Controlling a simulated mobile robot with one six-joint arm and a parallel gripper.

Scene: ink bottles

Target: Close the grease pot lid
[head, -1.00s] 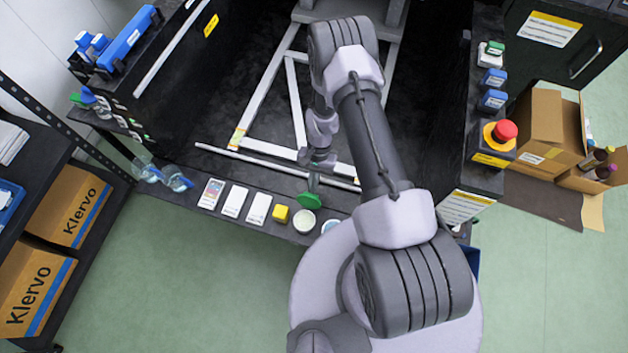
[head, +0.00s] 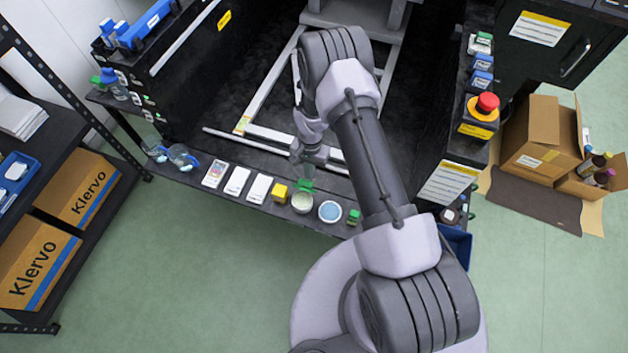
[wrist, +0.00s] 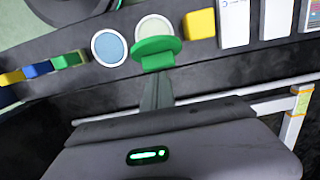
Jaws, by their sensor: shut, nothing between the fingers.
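The grease pot (head: 302,203) is a round white pot with pale contents, standing at the front edge of the black bench. Its green lid (head: 305,186) stands raised at the pot's far side, so the pot is open. In the wrist view the lid (wrist: 157,46) overlaps the lower edge of the pot (wrist: 154,26). My gripper (head: 306,172) is shut and empty, just behind the lid. In the wrist view its fingertips (wrist: 157,76) point at the lid's base; I cannot tell whether they touch it.
A pot with blue contents (head: 330,211) stands close to the right, then a small green block (head: 353,217). A yellow block (head: 279,192) and several white cards (head: 237,180) lie to the left. A metal bar (head: 270,148) runs behind.

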